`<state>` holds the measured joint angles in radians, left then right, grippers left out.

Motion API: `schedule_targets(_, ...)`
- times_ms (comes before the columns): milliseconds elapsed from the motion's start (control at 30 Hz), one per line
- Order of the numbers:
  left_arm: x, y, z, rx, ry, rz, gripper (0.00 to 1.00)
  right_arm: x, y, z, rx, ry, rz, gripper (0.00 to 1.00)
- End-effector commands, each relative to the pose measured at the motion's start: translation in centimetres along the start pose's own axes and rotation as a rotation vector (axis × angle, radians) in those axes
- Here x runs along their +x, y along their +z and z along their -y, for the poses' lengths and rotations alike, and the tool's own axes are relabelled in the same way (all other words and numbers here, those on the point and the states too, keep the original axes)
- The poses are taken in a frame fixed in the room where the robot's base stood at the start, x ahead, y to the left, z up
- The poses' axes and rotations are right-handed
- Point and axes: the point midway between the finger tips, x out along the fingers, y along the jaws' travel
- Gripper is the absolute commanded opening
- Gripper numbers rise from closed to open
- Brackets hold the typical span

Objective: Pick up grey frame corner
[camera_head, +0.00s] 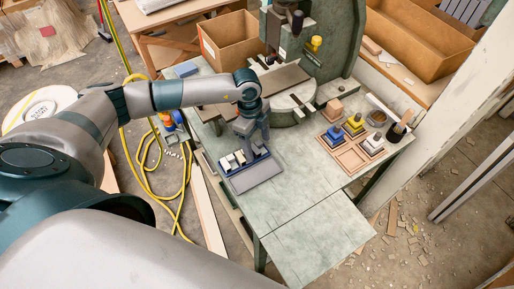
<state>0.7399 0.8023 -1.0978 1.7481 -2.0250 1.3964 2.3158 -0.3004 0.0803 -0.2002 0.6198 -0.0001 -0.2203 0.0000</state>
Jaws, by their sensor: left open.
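Several small light-grey pieces (233,161), which look like the frame corners, sit in a blue-edged tray (256,174) on the bench. They are too small to tell apart clearly. My left gripper (254,147) reaches in from the left and points down over the tray's back right part. Its fingers are apart and I see nothing held between them. The gripper partly hides the back of the tray, and I cannot tell whether it touches a piece. My right gripper is out of view.
The green fly press (345,40) stands behind on the bench (300,205). A wooden tray (350,158) with blue- and yellow-topped items lies to the right. A cardboard box (230,40) stands at the back. The bench front is clear.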

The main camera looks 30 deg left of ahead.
Motion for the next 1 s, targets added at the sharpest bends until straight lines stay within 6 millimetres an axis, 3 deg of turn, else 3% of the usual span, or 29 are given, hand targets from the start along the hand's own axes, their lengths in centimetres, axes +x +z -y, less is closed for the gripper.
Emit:
schedule_targets(167, -0.03, 0.01, 0.01, 0.000, 0.000, 0.000, 0.65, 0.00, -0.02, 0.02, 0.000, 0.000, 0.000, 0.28)
schedule_targets(333, -0.04, 0.01, 0.01, 0.000, 0.000, 0.000, 0.25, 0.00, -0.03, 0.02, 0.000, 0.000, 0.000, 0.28)
schedule_targets(400, -0.05, 0.02, 0.02, 0.000, -0.001, 0.000, 0.15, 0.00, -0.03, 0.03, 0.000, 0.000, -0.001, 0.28)
schedule_targets(967, -0.71, -0.05, 0.18, -0.001, -0.005, 0.000, 0.14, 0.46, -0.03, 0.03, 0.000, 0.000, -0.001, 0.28)
schedule_targets(1000, -0.99, -0.07, 0.19, -0.001, -0.005, 0.000, 0.11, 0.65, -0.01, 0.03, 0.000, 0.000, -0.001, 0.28)
